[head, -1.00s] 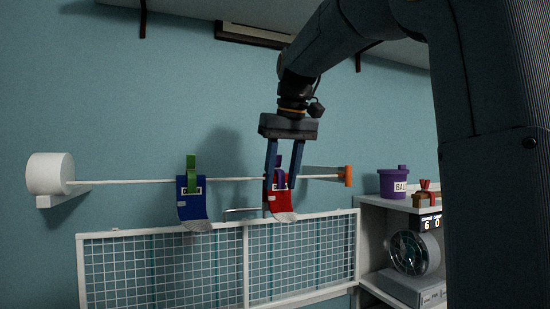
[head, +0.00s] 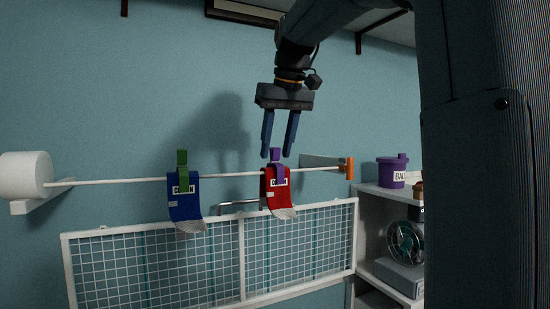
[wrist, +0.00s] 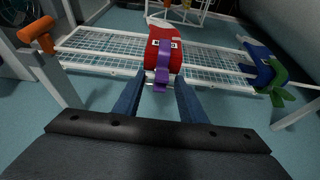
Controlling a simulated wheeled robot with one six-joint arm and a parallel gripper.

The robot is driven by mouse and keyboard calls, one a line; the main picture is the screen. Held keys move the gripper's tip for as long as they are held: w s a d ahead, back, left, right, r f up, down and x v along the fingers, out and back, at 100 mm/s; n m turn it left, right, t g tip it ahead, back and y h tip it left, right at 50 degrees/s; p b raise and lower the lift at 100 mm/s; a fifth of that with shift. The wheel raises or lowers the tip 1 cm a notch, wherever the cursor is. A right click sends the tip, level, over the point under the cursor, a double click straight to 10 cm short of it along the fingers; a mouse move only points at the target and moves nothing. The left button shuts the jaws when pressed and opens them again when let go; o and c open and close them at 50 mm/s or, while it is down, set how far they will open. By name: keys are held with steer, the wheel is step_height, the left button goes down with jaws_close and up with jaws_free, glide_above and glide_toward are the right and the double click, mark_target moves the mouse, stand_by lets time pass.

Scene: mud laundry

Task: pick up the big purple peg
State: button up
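The big purple peg (head: 277,170) is clipped upright over the rod on a red sock with a white label. In the wrist view the purple peg (wrist: 162,66) lies between and just beyond my fingertips, in front of the red sock (wrist: 164,45). My gripper (head: 277,156) is open and empty, with its fingertips pointing down just above the peg's top. The red sock (head: 277,200) hangs from the rod and has a grey tip.
A blue sock (head: 184,208) with a green peg (head: 182,172) hangs left on the white rod (head: 110,181). An orange rod end (head: 349,168) is at right. A white mesh rack (head: 155,262) lies below. A purple tub (head: 392,173) stands on shelves.

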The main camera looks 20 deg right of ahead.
steer(key=shift+x, duration=0.9)
steer(key=shift+a, duration=0.1)
jaws_close()
steer(key=shift+r, duration=0.15)
